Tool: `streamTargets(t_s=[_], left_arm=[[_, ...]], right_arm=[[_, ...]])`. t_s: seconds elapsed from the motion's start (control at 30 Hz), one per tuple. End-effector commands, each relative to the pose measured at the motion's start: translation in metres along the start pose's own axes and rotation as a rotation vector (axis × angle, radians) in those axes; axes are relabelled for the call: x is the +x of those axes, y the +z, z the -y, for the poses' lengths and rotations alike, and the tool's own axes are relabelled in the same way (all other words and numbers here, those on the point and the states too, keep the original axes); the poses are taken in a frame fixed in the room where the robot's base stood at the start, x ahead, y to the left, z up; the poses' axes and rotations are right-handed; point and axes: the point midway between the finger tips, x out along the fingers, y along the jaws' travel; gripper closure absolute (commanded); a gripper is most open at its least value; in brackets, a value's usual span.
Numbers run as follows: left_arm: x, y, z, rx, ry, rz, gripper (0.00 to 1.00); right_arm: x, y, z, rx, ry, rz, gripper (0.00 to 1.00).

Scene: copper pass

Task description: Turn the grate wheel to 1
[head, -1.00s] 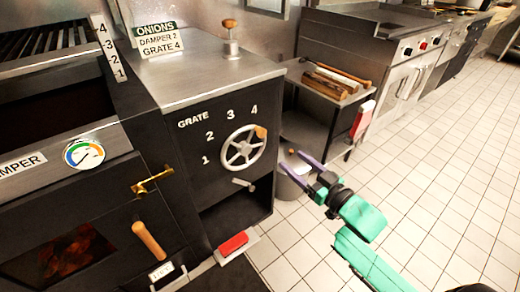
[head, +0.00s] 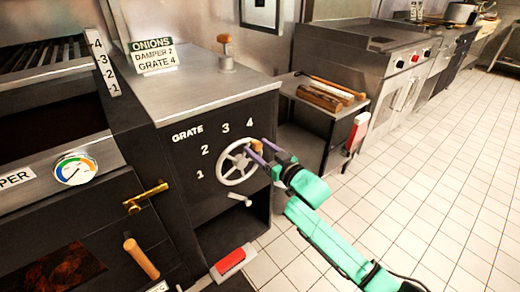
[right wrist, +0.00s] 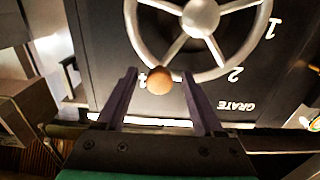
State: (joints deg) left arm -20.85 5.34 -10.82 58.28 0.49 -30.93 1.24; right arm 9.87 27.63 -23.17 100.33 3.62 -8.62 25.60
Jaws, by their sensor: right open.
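The grate wheel (head: 225,174) is a pale spoked handwheel on the dark front panel, with the numbers 1 to 4 arced around it. Its wooden knob (head: 257,145) sits at the upper right of the rim, beside the 4. My right gripper (head: 256,151) is at the knob, coming from the right. In the right wrist view the wheel (right wrist: 200,17) appears upside down. The round knob (right wrist: 159,82) lies between the two open fingers (right wrist: 158,75), with visible gaps on both sides. My left gripper is out of view.
A small lever (head: 240,199) sits below the wheel, above an open recess with a red brush-like block (head: 230,261). A sign (head: 152,58) reading damper 2, grate 4 stands on the cabinet top. A side table (head: 289,86) holds logs. Tiled floor at right is clear.

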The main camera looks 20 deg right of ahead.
Motion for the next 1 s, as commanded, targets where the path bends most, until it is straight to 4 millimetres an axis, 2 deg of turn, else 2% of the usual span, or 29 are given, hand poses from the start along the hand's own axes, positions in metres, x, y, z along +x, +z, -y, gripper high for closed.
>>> streamTargets(t_s=[0.03,0.17,0.2,1.0], left_arm=[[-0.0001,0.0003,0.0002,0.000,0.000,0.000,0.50],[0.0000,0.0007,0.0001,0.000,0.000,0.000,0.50],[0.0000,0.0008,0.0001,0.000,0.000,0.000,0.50],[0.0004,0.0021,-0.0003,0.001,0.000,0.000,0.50]], right_arm=[[-0.0002,-0.0001,-0.0001,0.000,0.000,0.000,0.35],[-0.0003,-0.0001,-0.0002,0.000,0.000,0.000,0.84],[-0.0004,0.0000,-0.0002,0.000,0.000,0.000,1.00],[-0.0006,0.0007,0.0001,0.000,0.000,0.001,1.00]])
